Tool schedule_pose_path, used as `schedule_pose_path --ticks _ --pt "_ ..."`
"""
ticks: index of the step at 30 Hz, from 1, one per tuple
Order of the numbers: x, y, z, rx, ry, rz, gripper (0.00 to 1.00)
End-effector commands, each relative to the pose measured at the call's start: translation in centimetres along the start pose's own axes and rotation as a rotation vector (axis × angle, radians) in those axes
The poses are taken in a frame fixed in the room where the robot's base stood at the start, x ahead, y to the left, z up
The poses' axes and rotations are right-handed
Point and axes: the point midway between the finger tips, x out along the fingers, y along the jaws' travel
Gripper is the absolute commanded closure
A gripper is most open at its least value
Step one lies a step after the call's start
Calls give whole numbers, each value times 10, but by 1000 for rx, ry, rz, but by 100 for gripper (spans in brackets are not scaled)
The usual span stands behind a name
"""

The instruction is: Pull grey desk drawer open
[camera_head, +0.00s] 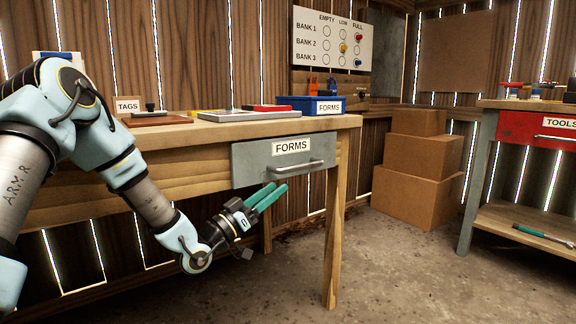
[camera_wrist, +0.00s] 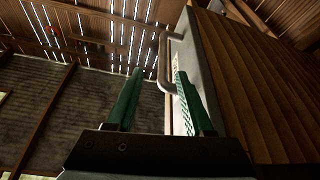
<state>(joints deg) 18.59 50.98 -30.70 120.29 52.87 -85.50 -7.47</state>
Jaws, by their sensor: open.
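The grey desk drawer (camera_head: 262,163) carries a FORMS label and a metal bar handle (camera_head: 298,167). The drawer looks shut in the wooden desk (camera_head: 180,135). My gripper (camera_head: 268,196) is in front of and a little below the drawer, with its green fingers pointing up and right. The fingers are apart and hold nothing. In the wrist view the handle (camera_wrist: 163,62) lies ahead, between the lines of the two fingers and nearer the right one. The grey drawer front (camera_wrist: 186,60) stands behind it. No contact with the handle can be made out.
A blue FORMS box (camera_head: 312,105), a grey tray and a TAGS sign stand on the desk. The desk's right leg (camera_head: 333,235) is right of my gripper. Cardboard boxes (camera_head: 417,190) and a red TOOLS drawer (camera_head: 530,130) stand farther right. The floor between is clear.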

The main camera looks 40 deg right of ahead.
Motion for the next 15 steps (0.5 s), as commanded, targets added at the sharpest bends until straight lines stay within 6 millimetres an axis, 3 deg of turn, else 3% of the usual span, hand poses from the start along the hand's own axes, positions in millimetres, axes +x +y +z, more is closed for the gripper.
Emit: schedule_pose_path --ticks 5,15 --pt "10 2 -2 -2 8 6 48" --pt "69 2 -2 -1 7 6 48"
